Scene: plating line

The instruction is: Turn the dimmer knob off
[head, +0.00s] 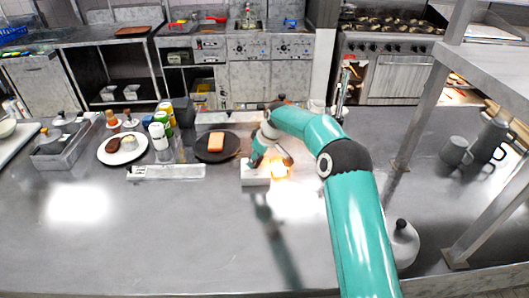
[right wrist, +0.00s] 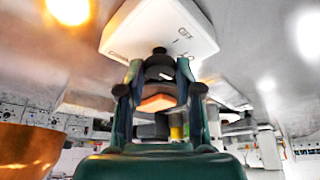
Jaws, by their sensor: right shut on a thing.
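The dimmer is a white box (head: 255,178) on the steel counter, under my right gripper (head: 258,157) in the head view. In the right wrist view the white box (right wrist: 150,32) fills the top middle and bears the word "OFF" and a short mark. My right gripper (right wrist: 158,85) is shut on the dark dimmer knob (right wrist: 159,60), with a finger on either side. The knob's pointer is hard to make out. A bright warm glow (head: 279,171) shows on the counter just right of the box. My left gripper is not in view.
A dark plate (head: 205,154) with an orange block of food stands left of the dimmer. A white plate (head: 109,158), several bottles and a metal tray (head: 45,158) stand further left. A copper-coloured shade (right wrist: 25,150) is close beside my right gripper. The front counter is clear.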

